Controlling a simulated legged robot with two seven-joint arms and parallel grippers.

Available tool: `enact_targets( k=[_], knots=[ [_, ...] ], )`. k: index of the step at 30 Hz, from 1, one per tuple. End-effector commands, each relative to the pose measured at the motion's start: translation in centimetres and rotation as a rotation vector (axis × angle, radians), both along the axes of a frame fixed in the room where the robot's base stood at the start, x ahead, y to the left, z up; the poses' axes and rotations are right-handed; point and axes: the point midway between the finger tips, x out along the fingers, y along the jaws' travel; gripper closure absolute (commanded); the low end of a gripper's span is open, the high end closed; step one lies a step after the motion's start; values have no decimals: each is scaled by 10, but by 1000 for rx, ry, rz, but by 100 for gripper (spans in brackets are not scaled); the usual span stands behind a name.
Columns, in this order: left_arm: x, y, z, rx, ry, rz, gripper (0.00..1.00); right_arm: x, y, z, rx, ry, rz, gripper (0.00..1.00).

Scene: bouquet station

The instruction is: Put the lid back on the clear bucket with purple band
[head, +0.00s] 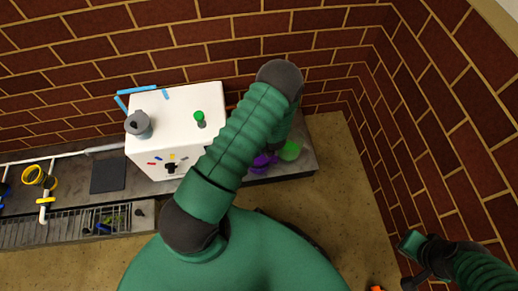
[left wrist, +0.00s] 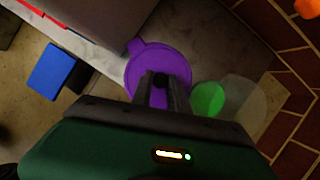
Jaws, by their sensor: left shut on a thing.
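A round purple lid (left wrist: 172,62) with a small tab on its rim fills the middle of the left wrist view. My left gripper (left wrist: 160,84) is shut on its dark knob, with a finger on each side. Purple also shows in the head view, where the lid (head: 260,164) is partly hidden behind my left arm. A pale see-through round thing (left wrist: 245,92) lies to the right of the lid, beside a green disc (left wrist: 208,98). I see no purple band on it. My right gripper (head: 412,262) is at the lower right, away from the table; its fingers are unclear.
A white box (head: 160,112) with a grey knob and a green knob stands left of my left arm. The grey table edge (head: 300,165) ends right of the green disc. A blue block (left wrist: 50,70) shows at left in the wrist view. Brick walls close the back and right.

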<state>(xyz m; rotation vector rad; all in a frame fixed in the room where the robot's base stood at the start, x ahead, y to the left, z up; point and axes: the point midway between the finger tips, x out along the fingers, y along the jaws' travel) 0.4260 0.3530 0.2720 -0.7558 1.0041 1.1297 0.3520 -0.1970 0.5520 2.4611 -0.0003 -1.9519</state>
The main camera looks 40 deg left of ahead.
Motion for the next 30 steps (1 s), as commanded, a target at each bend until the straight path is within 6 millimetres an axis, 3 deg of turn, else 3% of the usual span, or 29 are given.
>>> enact_targets(
  k=[13,14,18,26,30],
  knots=[
    [0,0,0,0,0,0,100,0,0,-2,0,0,0,100],
    [0,0,0,0,0,0,76,0,0,-2,0,0,0,100],
    [0,0,0,0,0,0,57,0,0,-2,0,0,0,100],
    [0,0,0,0,0,0,53,0,0,-2,0,0,0,100],
    [0,0,0,0,0,0,35,0,0,-2,0,0,0,100]
  ],
)
